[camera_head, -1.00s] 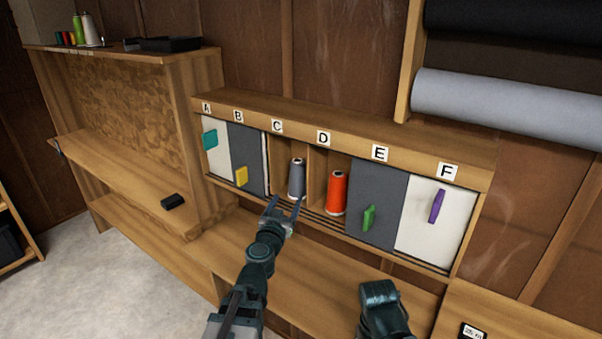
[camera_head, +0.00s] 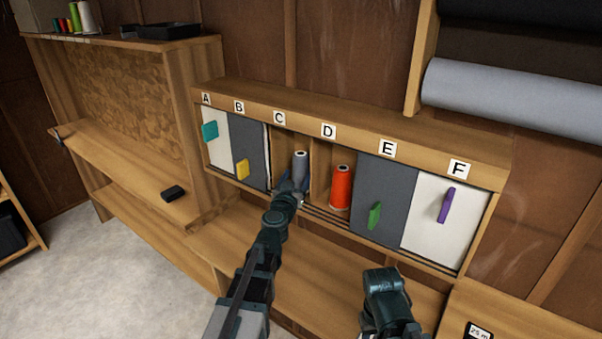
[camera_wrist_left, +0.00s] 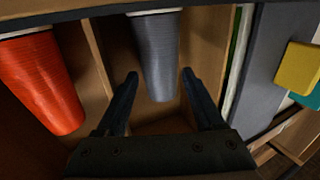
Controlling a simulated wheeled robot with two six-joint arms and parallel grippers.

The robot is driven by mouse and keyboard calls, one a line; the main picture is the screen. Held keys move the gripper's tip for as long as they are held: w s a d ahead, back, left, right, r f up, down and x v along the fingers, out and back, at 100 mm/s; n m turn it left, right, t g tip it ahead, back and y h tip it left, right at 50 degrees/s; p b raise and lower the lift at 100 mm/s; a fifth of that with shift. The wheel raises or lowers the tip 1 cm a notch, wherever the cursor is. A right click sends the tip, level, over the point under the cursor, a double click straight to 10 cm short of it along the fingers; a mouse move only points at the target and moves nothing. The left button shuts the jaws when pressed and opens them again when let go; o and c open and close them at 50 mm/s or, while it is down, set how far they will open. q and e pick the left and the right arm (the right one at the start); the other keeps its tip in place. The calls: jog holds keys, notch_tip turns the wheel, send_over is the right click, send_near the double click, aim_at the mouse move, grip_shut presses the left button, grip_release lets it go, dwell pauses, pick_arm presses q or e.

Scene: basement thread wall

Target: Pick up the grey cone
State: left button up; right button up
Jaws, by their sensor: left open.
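The grey cone (camera_head: 300,168) of thread stands upright in the open compartment C of the wall cabinet. It also shows in the left wrist view (camera_wrist_left: 157,55), ahead of my left gripper and roughly centred between its fingers. My left gripper (camera_head: 294,184) is open at the mouth of compartment C, close to the cone. In the left wrist view its two fingers (camera_wrist_left: 158,82) are spread with the cone's narrow-looking end between their tips; I cannot tell whether either touches it. My right gripper is hidden; only part of my right arm shows at the bottom.
An orange-red cone (camera_head: 341,187) stands in compartment D, just right of C. Sliding panels with handles cover A, B, E and F; the yellow handle (camera_head: 243,169) is on B. A shelf (camera_head: 290,255) runs below the cabinet. A small black box (camera_head: 173,193) lies on the left bench.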

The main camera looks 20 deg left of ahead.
aim_at(298, 171)
pick_arm(q)
jog(key=shift+w+r, duration=0.1)
jog(key=shift+w, duration=0.25)
jog(key=w, duration=0.5)
jog(key=shift+a, duration=0.1)
jog(key=shift+s, duration=0.15)
pick_arm(e)
jog(key=shift+w+a, duration=0.1)
jog(key=shift+w, duration=0.3)
pick_arm(q)
jog(key=c, duration=1.1)
pick_arm(e)
jog(key=shift+r, duration=0.1)
